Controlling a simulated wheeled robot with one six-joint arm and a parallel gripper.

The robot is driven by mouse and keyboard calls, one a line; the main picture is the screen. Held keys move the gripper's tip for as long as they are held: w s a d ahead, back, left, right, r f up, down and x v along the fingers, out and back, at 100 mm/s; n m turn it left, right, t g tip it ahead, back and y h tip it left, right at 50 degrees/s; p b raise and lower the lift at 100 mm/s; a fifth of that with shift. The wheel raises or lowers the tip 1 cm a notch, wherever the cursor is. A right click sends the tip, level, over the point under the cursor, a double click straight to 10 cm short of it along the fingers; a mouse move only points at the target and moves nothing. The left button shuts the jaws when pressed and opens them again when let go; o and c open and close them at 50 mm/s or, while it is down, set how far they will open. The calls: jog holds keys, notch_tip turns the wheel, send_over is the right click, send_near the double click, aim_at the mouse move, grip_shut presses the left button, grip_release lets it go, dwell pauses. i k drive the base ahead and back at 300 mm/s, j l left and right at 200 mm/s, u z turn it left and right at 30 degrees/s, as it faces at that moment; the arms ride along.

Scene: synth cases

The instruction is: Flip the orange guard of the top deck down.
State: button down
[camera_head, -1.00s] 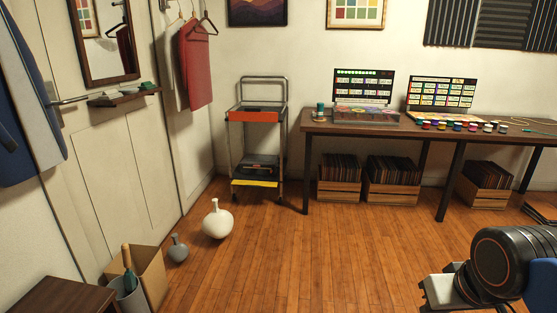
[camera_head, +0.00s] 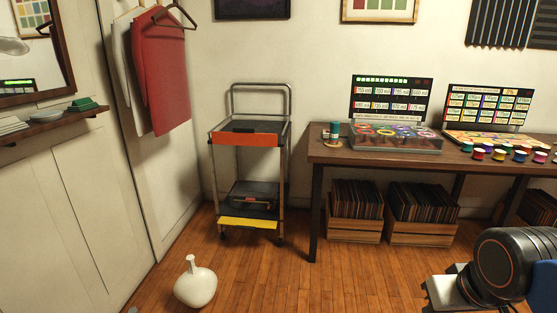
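A metal trolley (camera_head: 285,180) with two decks stands against the back wall, left of the long table. The orange guard (camera_head: 246,139) is a flat panel along the front of its top deck (camera_head: 250,126). It hangs below the front edge, its broad face toward me. A yellow guard (camera_head: 248,223) sits at the front of the lower deck, also hanging down, with a dark case (camera_head: 253,195) behind it. My arm shows at the lower right, well away from the trolley. My gripper's fingers cannot be made out.
A white vase (camera_head: 195,283) stands on the floor in front of the trolley, to the left. The long table (camera_head: 320,151) with crates beneath is on the right. Red cloth (camera_head: 160,75) hangs at the left. Wooden floor (camera_head: 340,285) is clear in the middle.

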aim_at(239, 137)
jog(key=i, duration=2.2)
jog(key=u, duration=0.5)
